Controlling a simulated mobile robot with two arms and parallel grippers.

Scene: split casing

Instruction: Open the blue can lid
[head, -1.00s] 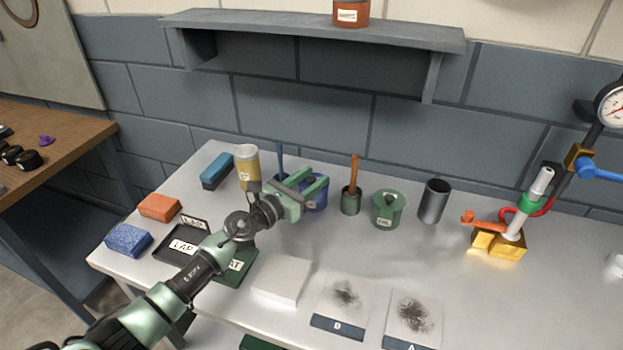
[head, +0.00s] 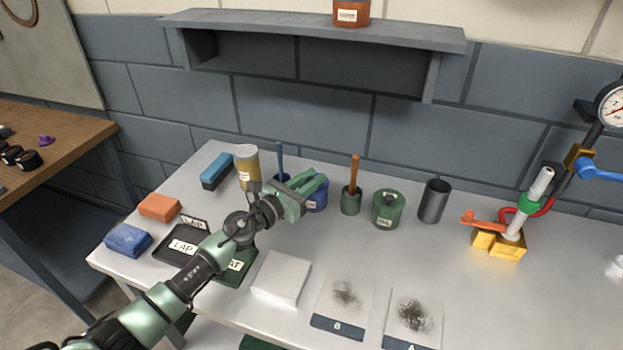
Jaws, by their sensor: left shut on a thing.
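The blue can (head: 318,200) stands on the grey metal bench, just left of a pot with an orange-handled brush. My left gripper (head: 314,188) is at its top, with the green fingers shut on the lid. The fingers hide most of the lid and the left part of the can. I cannot tell whether the lid is still seated on the rim. My right gripper is not in view.
Close by stand a blue-handled brush (head: 281,160), the brush pot (head: 351,200), a green lidded can (head: 387,210), a dark cup (head: 433,201) and a yellow-brown bottle (head: 246,166). A white block (head: 281,277) lies in front. A shelf (head: 320,40) overhangs behind.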

